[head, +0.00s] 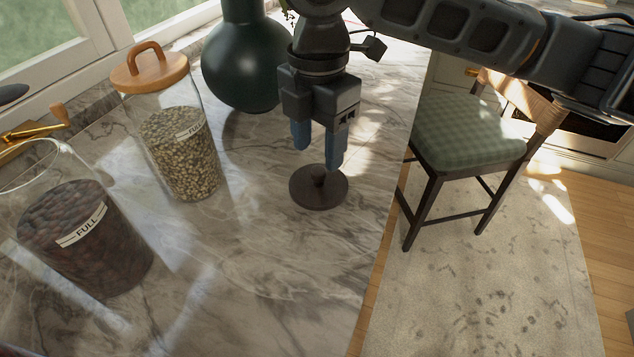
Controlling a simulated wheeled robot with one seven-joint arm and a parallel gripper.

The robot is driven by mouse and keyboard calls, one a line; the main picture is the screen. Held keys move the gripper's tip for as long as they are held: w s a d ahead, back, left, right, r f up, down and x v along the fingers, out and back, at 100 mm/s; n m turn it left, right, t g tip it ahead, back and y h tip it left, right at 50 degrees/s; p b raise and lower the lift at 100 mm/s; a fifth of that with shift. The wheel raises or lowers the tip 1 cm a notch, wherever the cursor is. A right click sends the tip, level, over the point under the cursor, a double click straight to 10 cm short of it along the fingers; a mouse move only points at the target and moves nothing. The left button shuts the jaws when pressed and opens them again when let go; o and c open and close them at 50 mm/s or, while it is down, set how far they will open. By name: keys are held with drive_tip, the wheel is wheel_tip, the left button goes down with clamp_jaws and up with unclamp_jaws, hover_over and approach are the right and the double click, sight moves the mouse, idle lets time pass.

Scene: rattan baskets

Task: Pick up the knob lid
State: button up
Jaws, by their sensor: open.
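The knob lid (318,188) is a dark brown round disc with a small knob standing up at its middle. It lies flat on the marble counter, not far from the counter's right edge. My gripper (318,158) points down from above with its two blue fingers apart and nothing between them. In the picture the fingertips are just above and around the level of the knob. The right finger overlaps the far part of the lid in the picture. I cannot tell whether a finger touches it.
A glass jar of pale beans with a wooden lid (150,71) stands to the left. An open jar of dark beans (85,240) stands nearer left. A dark green vase (243,60) is close behind my gripper. The marble counter (270,270) is clear in front. A chair (468,133) stands right.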

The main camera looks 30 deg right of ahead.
sight(318, 170)
drive_tip(key=shift+f+p, duration=0.3)
drive_tip(key=shift+f, duration=2.4)
clamp_jaws()
